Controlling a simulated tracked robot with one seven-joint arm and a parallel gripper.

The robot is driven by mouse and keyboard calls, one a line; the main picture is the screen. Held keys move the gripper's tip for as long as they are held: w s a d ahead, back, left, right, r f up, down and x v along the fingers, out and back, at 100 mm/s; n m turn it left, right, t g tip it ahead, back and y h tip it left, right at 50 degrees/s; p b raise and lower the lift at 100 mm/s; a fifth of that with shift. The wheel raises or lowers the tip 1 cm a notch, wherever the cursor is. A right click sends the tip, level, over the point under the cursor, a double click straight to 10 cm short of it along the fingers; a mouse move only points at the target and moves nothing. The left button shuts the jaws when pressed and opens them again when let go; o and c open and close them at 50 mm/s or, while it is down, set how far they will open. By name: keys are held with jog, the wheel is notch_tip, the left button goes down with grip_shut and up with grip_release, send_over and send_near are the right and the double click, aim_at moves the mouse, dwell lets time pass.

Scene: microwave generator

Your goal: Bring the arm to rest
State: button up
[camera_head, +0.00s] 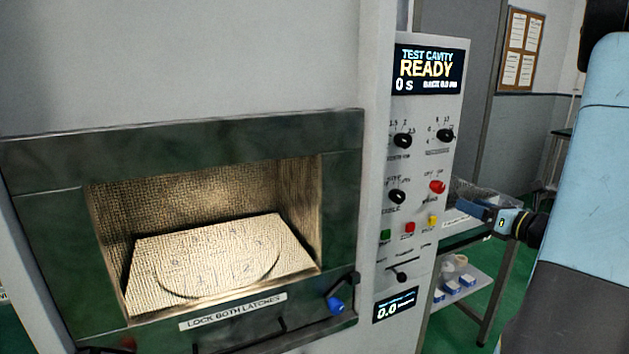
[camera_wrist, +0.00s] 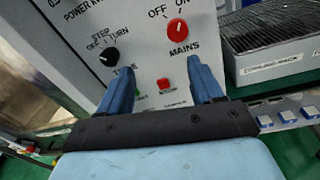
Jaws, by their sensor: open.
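My gripper (camera_wrist: 160,92) is open and empty in the wrist view, its two blue fingers spread in front of the control panel (camera_wrist: 140,40). A red mains knob (camera_wrist: 178,32) and a black step knob (camera_wrist: 108,57) show beyond the fingers, with a red button (camera_wrist: 163,84) between them. In the head view my light-blue arm fills the right side, and my gripper (camera_head: 490,213) is small, to the right of the panel (camera_head: 415,215). I cannot tell its exact distance from the panel.
The microwave cavity (camera_head: 215,235) is open and lit, with a plate inside. A blue-knobbed latch (camera_head: 336,304) is at its lower right. A cooling rack (camera_wrist: 275,40) stands right of the panel, on a metal table (camera_head: 462,241). Small blue-and-white boxes (camera_head: 452,288) lie on its lower shelf.

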jog(key=s+a+r+n+g+y, duration=0.1)
jog(key=s+a+n+g, duration=0.4)
jog(key=a+n, duration=0.45)
jog(key=s+a+r+n+g+y, duration=0.15)
jog(key=s+a+n+g, duration=0.45)
jog(key=a, duration=0.6)
jog(key=s+r+n+h, duration=0.4)
jog(key=s+n+h, duration=0.6)
jog(key=n, duration=0.8)
jog(key=shift+s+a+r+t, duration=0.15)
jog(key=shift+s+r+t, duration=0.15)
jog(key=shift+s, duration=0.15)
